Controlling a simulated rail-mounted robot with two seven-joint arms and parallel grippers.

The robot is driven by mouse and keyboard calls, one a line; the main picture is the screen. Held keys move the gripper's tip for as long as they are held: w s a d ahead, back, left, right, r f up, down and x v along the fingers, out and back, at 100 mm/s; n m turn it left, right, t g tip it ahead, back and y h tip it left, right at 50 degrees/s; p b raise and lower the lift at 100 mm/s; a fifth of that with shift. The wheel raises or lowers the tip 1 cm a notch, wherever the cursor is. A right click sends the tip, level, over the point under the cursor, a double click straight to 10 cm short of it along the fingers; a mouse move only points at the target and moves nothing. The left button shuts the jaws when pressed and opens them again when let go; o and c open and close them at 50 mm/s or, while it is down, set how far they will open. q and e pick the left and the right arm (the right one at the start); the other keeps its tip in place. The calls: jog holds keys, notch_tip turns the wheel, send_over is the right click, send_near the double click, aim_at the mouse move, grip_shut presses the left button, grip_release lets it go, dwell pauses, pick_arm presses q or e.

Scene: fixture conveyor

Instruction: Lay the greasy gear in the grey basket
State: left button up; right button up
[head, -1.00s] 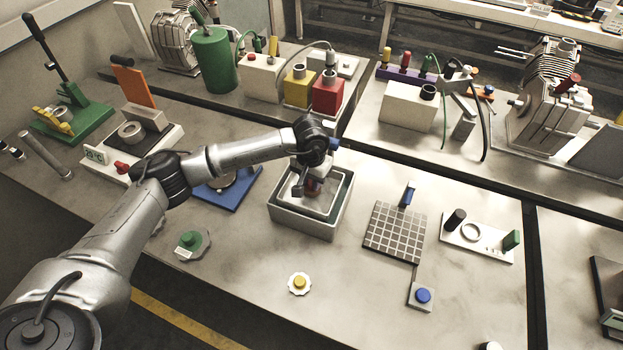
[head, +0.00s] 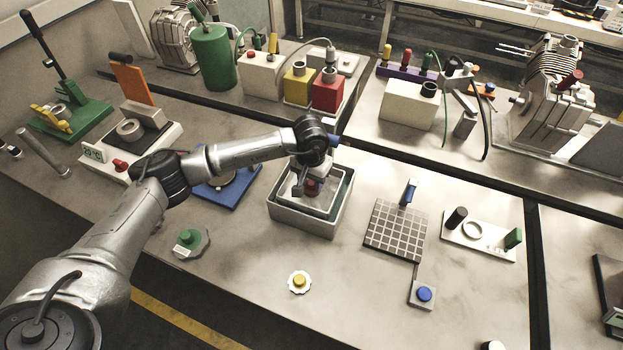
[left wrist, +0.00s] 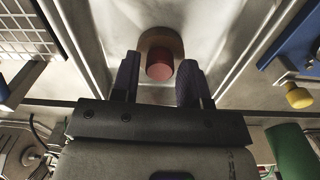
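The grey basket (head: 298,222) stands in the middle of the near bench. The greasy gear, a brownish disc with a red knob (head: 312,187), is inside it, partly hidden by my gripper in the head view. In the left wrist view the gear's red knob (left wrist: 160,69) shows between and beyond the fingertips, with the brown disc behind it. My left gripper (left wrist: 158,78) reaches down into the basket. Its fingers are apart, with a gap on each side of the knob. My right gripper is not in view.
A white gear with a yellow knob (head: 299,282), a green-knobbed piece (head: 188,241) and a blue-knobbed block (head: 423,294) lie near the front. A blue fixture (head: 228,188) stands left of the basket, a gridded plate (head: 395,230) right.

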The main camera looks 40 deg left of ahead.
pick_arm(q)
jog(key=shift+o, duration=1.4)
